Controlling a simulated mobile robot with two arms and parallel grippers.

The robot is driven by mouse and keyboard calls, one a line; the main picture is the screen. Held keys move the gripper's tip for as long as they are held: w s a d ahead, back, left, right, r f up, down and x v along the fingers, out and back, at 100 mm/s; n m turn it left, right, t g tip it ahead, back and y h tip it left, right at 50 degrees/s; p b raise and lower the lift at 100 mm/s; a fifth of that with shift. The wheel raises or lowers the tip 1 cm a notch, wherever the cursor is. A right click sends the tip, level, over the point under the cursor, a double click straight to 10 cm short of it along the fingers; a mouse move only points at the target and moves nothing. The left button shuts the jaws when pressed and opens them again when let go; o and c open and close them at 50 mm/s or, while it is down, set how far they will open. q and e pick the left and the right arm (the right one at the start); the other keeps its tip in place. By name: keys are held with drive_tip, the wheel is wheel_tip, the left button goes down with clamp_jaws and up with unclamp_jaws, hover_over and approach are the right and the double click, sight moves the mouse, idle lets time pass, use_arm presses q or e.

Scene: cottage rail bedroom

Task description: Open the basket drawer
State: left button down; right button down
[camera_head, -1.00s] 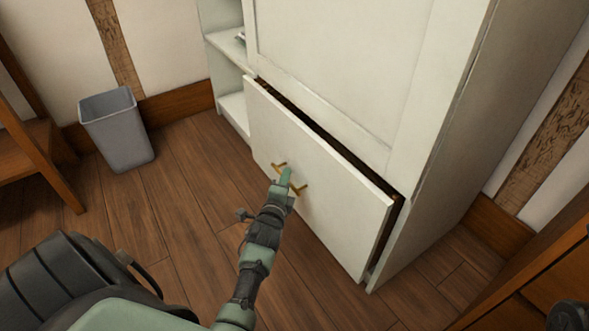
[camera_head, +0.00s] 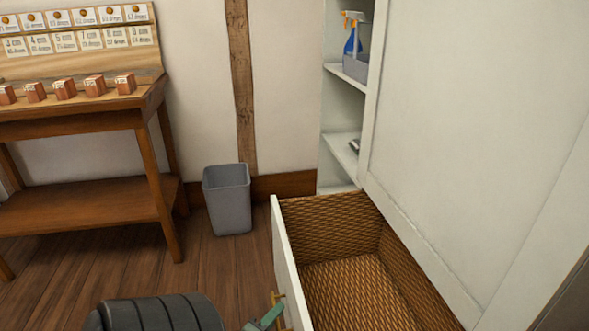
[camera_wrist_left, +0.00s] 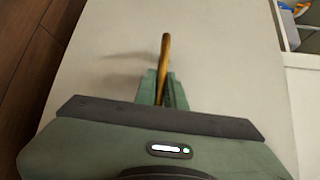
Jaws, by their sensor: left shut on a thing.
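The basket drawer (camera_head: 287,262) stands pulled well out of the white cabinet in the head view. Its woven wicker inside shows and looks empty in the part I see. Its white front panel (camera_wrist_left: 215,65) fills much of the left wrist view. My left gripper (camera_head: 270,318) is at the outer side of the front, at the bottom edge of the head view. It is shut on the brass handle (camera_wrist_left: 165,48), which sticks out beyond the fingers in the left wrist view (camera_wrist_left: 163,88). My right gripper is not in view.
The white cabinet (camera_head: 470,130) stands right, with open shelves (camera_head: 345,78) holding a spray bottle (camera_head: 353,35). A grey bin (camera_head: 228,200) stands by the wall. A wooden table (camera_head: 80,120) is at left. Wooden floor (camera_head: 110,270) lies clear between table and drawer.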

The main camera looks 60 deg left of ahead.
use_arm(q)
drive_tip(key=shift+s+a, duration=0.25)
drive_tip(key=shift+s, duration=0.3)
drive_tip(key=c, duration=1.5)
unclamp_jaws()
drive_tip(key=p+v, duration=0.2)
drive_tip(key=v, duration=0.5)
drive_tip(key=shift+s+d, duration=0.2)
drive_tip(key=shift+s, duration=0.15)
